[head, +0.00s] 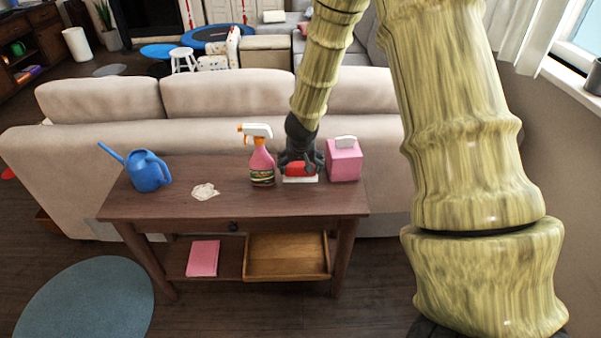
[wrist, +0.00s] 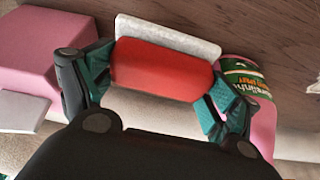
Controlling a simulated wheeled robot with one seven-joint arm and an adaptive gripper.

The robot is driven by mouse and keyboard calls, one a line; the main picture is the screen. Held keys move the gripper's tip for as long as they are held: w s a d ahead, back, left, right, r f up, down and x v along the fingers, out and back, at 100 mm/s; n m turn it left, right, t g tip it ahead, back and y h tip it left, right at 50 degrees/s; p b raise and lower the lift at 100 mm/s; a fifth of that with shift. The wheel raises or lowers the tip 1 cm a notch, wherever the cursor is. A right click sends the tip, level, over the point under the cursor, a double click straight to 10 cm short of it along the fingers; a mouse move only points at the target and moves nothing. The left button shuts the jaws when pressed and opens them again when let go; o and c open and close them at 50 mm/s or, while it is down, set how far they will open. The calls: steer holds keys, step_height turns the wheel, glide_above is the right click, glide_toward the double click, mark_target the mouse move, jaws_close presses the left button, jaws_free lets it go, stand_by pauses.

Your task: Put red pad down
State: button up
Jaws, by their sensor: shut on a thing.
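The red pad (head: 298,169) has a red upper part and a whitish lower layer. It is at the back of the brown console table (head: 225,200), between a pink spray bottle (head: 262,165) and a pink box (head: 344,160). My gripper (head: 300,160) is shut on it from above. In the wrist view the red pad (wrist: 160,66) sits between the two fingers, with its pale layer towards the tabletop. I cannot tell whether that layer touches the table.
A blue watering can (head: 149,171) and a crumpled white cloth (head: 205,191) are on the table's left half. The lower shelf holds a pink folded item (head: 203,258) and a wooden tray (head: 287,276). A beige sofa (head: 225,95) stands behind. The tabletop's front strip is clear.

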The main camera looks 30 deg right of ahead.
mark_target(300, 174)
steer(key=shift+f+b, duration=0.65)
steer(key=shift+f, duration=1.1)
steer(key=shift+f, duration=0.1)
steer(key=o, duration=1.1)
steer(key=p+v, duration=0.3)
steer(key=v, duration=0.9)
